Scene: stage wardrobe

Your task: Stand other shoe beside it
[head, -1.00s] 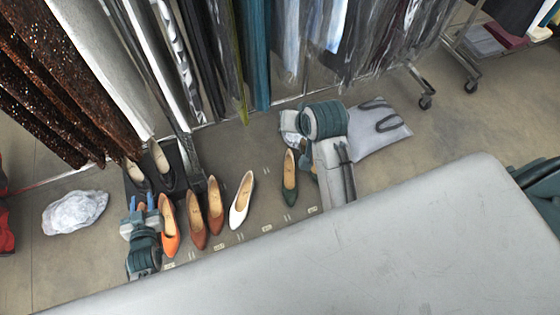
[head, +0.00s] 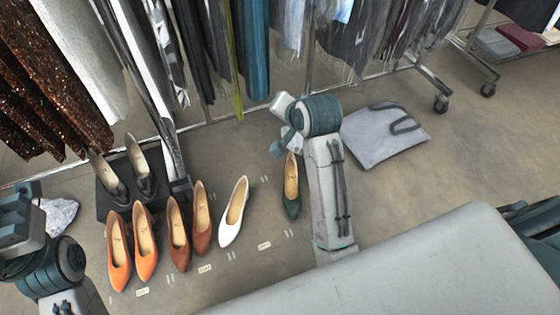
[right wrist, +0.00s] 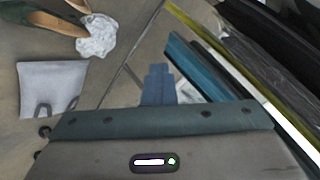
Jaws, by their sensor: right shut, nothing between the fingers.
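A single white shoe (head: 234,211) stands on the floor beside a brown pair (head: 190,222). A single green shoe (head: 291,187) stands to its right, beside my right forearm. In the right wrist view, a green shoe (right wrist: 30,38) lies at the top left with part of another shoe (right wrist: 78,5) at the top edge. My right gripper (right wrist: 158,82) is shut and empty, apart from the shoes. An orange pair (head: 132,246) stands at the left of the row. My left gripper (head: 20,212) is at the left edge, apart from the orange pair; its fingertips do not show clearly.
Black shoes (head: 128,175) stand on a dark box behind the row. Crumpled white paper (right wrist: 97,37) lies near the green shoe. A grey bag (head: 372,138) lies at right. Clothes hang behind; a grey surface (head: 400,275) fills the front. Small labels mark the floor.

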